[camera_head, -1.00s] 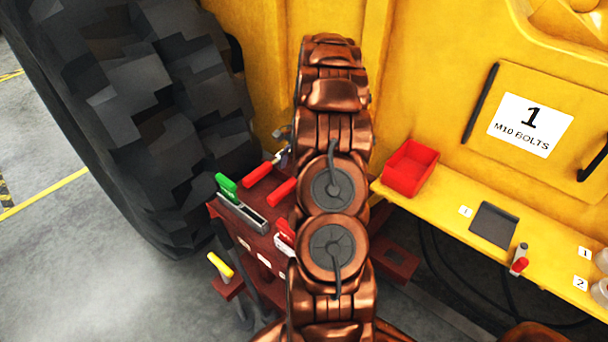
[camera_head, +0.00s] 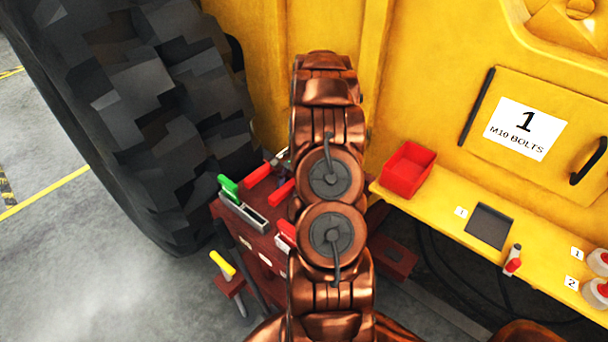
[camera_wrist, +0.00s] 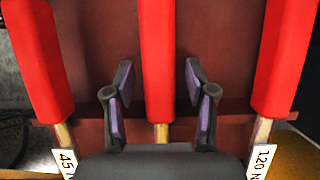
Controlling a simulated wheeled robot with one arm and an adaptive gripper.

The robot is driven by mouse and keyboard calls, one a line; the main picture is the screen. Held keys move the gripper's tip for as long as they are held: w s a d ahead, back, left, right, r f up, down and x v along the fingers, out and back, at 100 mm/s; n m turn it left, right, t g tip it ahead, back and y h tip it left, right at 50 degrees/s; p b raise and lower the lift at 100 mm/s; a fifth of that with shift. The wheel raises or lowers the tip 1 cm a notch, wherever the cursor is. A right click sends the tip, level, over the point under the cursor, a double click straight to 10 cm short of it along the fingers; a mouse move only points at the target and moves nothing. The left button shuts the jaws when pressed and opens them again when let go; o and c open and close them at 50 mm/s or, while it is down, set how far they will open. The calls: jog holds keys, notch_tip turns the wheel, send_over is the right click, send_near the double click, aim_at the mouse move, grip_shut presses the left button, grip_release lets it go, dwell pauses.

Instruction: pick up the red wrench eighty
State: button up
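Three red wrench handles show in the wrist view. The left one (camera_wrist: 40,60) has a tag (camera_wrist: 66,160) reading 45 N, and the right one (camera_wrist: 285,55) has a tag (camera_wrist: 263,158) reading 120 N. The middle red handle (camera_wrist: 157,40) lies between them, with a short brass-coloured shaft; no tag of it shows. My gripper (camera_wrist: 160,82) is open, with one finger on each side of the middle handle and visible gaps on both sides. In the head view, red handles (camera_head: 258,174) stand on a dark red rack (camera_head: 262,243); my arm hides my gripper there.
A green-handled tool (camera_head: 229,184) and a yellow-handled one (camera_head: 222,263) are near the rack. A large black tyre (camera_head: 150,110) stands to the left. A yellow shelf (camera_head: 440,205) on the right holds a red bin (camera_head: 408,169) and a dark pad (camera_head: 489,226).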

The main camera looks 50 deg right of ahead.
grip_shut()
dwell(0.8)
